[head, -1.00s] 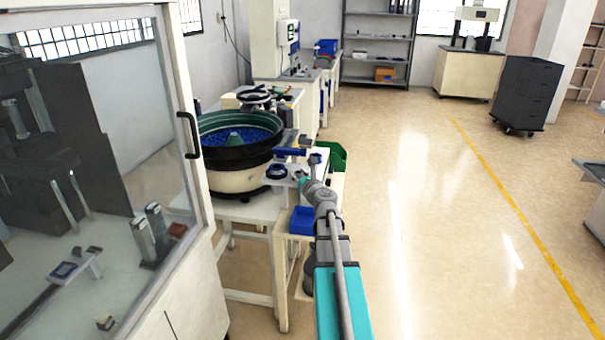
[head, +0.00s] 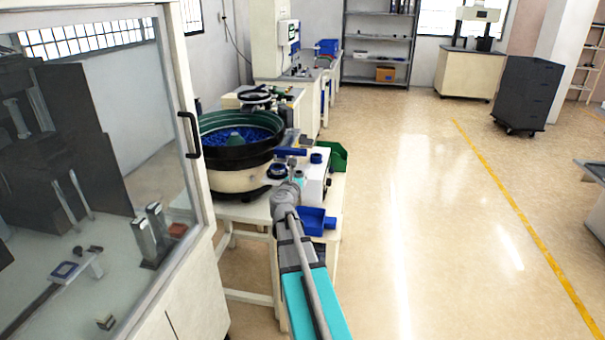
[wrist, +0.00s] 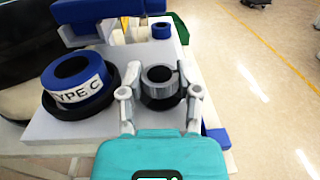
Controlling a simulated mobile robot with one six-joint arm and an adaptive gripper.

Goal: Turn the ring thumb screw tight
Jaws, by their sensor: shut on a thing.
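In the wrist view a dark grey, open-topped ring piece (wrist: 160,97) stands upright on a light grey plate (wrist: 55,135); I take it for the ring thumb screw. My gripper (wrist: 159,93) has one finger on each side of it and is shut on it. A blue ring marked "TYPE C" (wrist: 80,92) sits in a black round holder to the left, apart from my fingers. In the head view the grip is too small to make out.
The bowl feeder (head: 240,180) is close on the left. A blue bin (head: 315,222) is right of my arm, a green bin (head: 336,156) behind.

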